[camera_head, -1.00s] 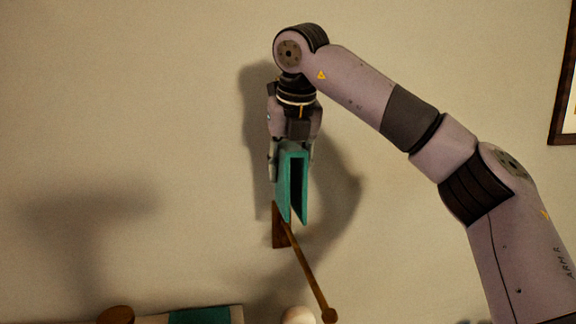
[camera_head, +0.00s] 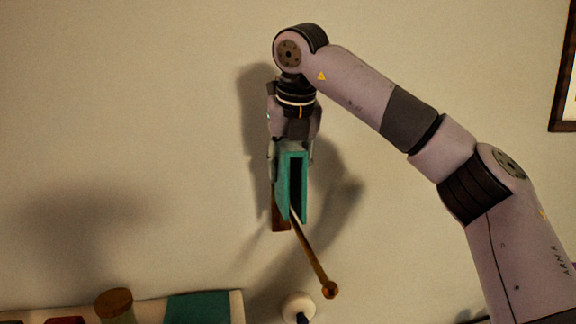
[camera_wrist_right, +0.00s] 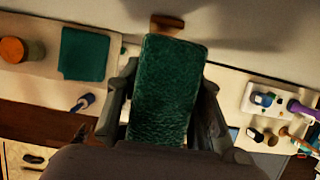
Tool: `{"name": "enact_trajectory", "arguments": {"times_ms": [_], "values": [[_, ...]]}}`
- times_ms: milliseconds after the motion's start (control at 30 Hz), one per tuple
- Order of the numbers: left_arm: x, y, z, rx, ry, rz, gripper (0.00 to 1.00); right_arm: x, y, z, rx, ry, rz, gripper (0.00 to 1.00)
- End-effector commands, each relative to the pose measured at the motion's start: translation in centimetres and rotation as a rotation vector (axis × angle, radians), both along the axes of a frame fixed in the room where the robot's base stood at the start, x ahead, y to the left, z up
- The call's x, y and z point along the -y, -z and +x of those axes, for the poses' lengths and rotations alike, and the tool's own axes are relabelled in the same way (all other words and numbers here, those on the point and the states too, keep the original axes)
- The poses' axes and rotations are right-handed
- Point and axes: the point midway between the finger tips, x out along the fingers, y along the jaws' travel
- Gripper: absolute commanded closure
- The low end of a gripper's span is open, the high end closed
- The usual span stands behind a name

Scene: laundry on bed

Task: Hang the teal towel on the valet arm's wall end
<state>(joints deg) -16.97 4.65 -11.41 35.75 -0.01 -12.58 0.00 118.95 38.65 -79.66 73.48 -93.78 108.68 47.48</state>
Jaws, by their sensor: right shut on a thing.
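The teal towel (camera_head: 283,190) is folded over into an inverted U, with its two flaps hanging down and a dark gap between them. My right gripper (camera_head: 291,148) points down and is shut on its top fold. In the right wrist view the towel (camera_wrist_right: 168,90) fills the middle between the fingers. The valet arm (camera_head: 314,262) is a thin brown rod with a ball tip, running out from a wooden wall plate (camera_head: 279,215). The towel's lower edges overlap the rod's wall end; I cannot tell whether the flaps straddle it. My left gripper is out of view.
Below are a shelf-like surface with a round wooden-lidded jar (camera_head: 114,303), another teal cloth (camera_head: 198,307) and a white round object (camera_head: 298,305). A white tray with small items (camera_wrist_right: 268,102) shows in the wrist view. A picture frame (camera_head: 564,100) hangs at right.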

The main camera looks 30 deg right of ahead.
Motion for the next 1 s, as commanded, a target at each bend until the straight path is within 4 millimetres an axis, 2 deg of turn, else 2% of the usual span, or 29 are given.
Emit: {"name": "enact_trajectory", "arguments": {"times_ms": [33,1000], "values": [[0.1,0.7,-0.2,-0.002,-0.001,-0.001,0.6,0.0,0.8,0.0,0.0,0.0,0.0,0.94],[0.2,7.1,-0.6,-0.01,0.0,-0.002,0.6,0.0,8.6,0.0,0.0,0.001,0.0,0.94]]}}
